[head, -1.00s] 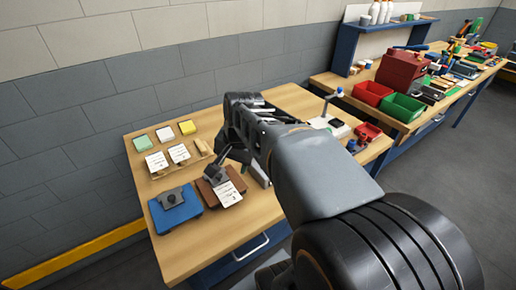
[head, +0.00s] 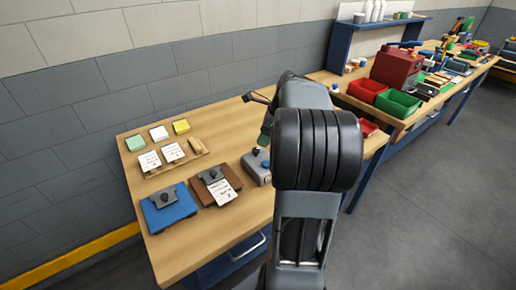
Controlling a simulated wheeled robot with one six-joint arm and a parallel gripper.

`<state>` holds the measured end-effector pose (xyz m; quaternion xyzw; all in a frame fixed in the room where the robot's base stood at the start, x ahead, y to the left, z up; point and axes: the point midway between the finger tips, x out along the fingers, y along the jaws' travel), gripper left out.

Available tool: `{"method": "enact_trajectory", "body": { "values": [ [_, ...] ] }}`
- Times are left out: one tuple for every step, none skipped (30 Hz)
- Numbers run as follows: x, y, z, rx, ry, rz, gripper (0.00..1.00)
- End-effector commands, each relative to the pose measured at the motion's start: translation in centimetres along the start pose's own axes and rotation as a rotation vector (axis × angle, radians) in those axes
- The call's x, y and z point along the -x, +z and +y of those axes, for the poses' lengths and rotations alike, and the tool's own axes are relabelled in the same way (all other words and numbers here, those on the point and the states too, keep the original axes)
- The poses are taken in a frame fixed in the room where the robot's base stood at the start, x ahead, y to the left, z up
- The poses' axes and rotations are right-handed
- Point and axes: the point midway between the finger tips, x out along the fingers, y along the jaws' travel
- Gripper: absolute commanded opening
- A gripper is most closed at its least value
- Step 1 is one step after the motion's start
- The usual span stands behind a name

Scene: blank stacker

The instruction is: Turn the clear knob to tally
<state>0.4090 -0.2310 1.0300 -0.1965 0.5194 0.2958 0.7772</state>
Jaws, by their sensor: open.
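My arm hides the box's right side. My gripper (head: 256,118) shows only in part, above and behind the box at the left side of my wrist. Its dark fingers look apart and empty, and I see no contact with a knob.
A blue clipboard (head: 171,212) and a brown clipboard (head: 226,194) lie at the front left. Note pads (head: 159,133) and a wooden card tray (head: 188,158) lie behind them. Red (head: 367,90) and green bins (head: 398,104) stand at the right. The front bench strip is clear.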

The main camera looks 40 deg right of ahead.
Motion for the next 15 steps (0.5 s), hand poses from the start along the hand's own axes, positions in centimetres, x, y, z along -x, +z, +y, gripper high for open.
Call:
{"method": "enact_trajectory", "body": {
  "values": [
    [-1.1, 0.0, 0.1, 0.001, 0.003, 0.000, 0.55],
    [-1.6, 0.0, 0.1, 0.001, 0.004, 0.000, 0.55],
    [-2.2, 0.0, 0.0, 0.001, 0.002, 0.000, 0.55],
    [-2.7, 0.0, 0.1, 0.001, 0.003, 0.000, 0.55],
    [-3.1, 0.0, 0.1, 0.001, 0.003, 0.000, 0.55],
    [-3.6, 0.0, 0.1, 0.002, 0.002, 0.001, 0.55],
    [-4.0, 0.0, 0.1, 0.002, 0.003, 0.001, 0.55],
    [-4.3, 0.0, 0.1, 0.002, 0.002, 0.001, 0.55],
    [-4.7, 0.0, 0.0, 0.002, 0.001, 0.001, 0.55],
    [-5.0, 0.0, 0.1, 0.002, 0.001, 0.001, 0.55],
    [-5.2, 0.0, 0.1, 0.002, 0.001, 0.001, 0.55],
    [-5.4, 0.0, 0.0, 0.002, 0.001, 0.001, 0.55],
    [-5.6, 0.0, 0.0, 0.002, 0.000, 0.001, 0.55],
    [-5.7, 0.0, 0.0, 0.002, -0.001, 0.001, 0.55],
    [-5.8, 0.0, 0.0, 0.002, -0.001, 0.001, 0.55]
  ]
}}
